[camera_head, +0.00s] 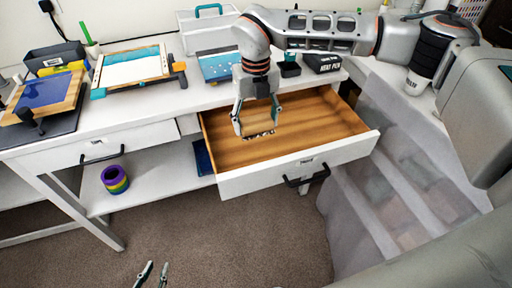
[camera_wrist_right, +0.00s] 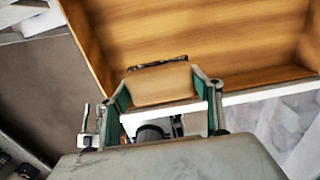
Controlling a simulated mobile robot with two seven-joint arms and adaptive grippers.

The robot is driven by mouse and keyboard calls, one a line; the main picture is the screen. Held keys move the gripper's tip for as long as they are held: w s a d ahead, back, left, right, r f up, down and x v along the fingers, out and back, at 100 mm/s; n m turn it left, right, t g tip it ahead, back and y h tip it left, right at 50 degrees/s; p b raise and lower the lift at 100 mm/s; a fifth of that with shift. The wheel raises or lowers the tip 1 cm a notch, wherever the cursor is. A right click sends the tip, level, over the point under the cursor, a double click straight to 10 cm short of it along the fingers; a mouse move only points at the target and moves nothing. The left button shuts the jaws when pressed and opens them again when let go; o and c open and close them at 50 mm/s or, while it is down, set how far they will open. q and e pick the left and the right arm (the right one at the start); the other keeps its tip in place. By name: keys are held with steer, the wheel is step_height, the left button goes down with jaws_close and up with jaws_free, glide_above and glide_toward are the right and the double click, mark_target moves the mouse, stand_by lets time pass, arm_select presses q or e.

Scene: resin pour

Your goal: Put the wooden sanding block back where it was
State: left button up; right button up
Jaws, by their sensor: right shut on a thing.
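The wooden sanding block (camera_head: 257,122) is tan with a dark, rough underside. It also shows in the right wrist view (camera_wrist_right: 160,84). My right gripper (camera_head: 256,130) is shut on the block, with its green-padded fingers on either side of it in the wrist view (camera_wrist_right: 165,90). It holds the block over the inside of the open wooden drawer (camera_head: 315,112). I cannot tell whether the block touches the drawer floor. No other thing shows in the visible part of the drawer. My left gripper (camera_head: 152,276) is low at the bottom edge, fingers apart, empty, over the carpet.
The drawer's white front (camera_head: 300,165) sticks out from the white bench. A second drawer (camera_head: 100,147) at left is shut. Frames, a tray and a black box (camera_head: 323,62) stand on the bench top. Tape rolls (camera_head: 115,180) sit on the lower shelf. A translucent covering (camera_head: 385,190) is at right.

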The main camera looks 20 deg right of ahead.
glide_above(256, 155)
step_height(256, 155, down, 6)
steer(key=shift+f, duration=2.3)
steer(key=shift+f, duration=0.2)
steer(key=o, duration=1.1)
steer(key=shift+r, duration=0.1)
step_height(256, 155, up, 12)
steer(key=shift+r, duration=0.1)
